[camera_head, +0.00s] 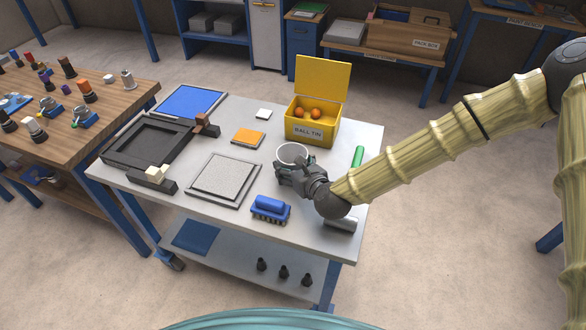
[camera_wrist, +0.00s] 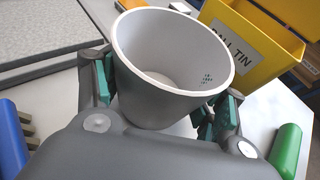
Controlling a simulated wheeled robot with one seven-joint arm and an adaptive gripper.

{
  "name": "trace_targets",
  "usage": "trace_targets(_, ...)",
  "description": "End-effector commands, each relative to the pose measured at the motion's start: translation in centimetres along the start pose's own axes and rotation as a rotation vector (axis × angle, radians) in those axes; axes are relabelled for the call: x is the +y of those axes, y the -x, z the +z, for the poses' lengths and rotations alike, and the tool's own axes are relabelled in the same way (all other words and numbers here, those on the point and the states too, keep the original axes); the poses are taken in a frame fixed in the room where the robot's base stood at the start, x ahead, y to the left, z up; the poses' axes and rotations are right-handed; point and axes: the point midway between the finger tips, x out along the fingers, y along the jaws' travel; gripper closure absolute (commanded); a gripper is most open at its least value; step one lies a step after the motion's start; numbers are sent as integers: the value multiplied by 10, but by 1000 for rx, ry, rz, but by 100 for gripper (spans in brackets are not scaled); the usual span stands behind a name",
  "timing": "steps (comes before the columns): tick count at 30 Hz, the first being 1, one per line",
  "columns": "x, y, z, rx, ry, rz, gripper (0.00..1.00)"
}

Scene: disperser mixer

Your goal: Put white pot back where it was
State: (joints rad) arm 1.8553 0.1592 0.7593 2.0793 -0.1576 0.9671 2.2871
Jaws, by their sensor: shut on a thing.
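The white pot (camera_head: 293,153) is in my gripper (camera_head: 291,172), over the right half of the white table, in front of the yellow ball tin. In the wrist view the pot (camera_wrist: 168,60) looks grey-white, upright and empty, with its open rim facing up. The two finger pads of my gripper (camera_wrist: 160,95) press on opposite sides of the pot. The pot's base is hidden behind the gripper body, so I cannot tell whether it touches the table.
The yellow ball tin (camera_head: 312,125) stands open behind the pot with orange balls inside. A blue brush (camera_head: 270,208) lies in front and a green-handled tool (camera_head: 357,157) to the right. A grey square plate (camera_head: 223,178) lies left.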

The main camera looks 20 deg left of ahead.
Motion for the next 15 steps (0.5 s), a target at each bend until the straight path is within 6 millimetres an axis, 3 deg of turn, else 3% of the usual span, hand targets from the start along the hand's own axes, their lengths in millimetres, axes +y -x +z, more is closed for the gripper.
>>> trace_targets(4,1,-6,-14,0,1,1,53)
trace_targets(15,1,-8,-18,-1,-1,1,53)
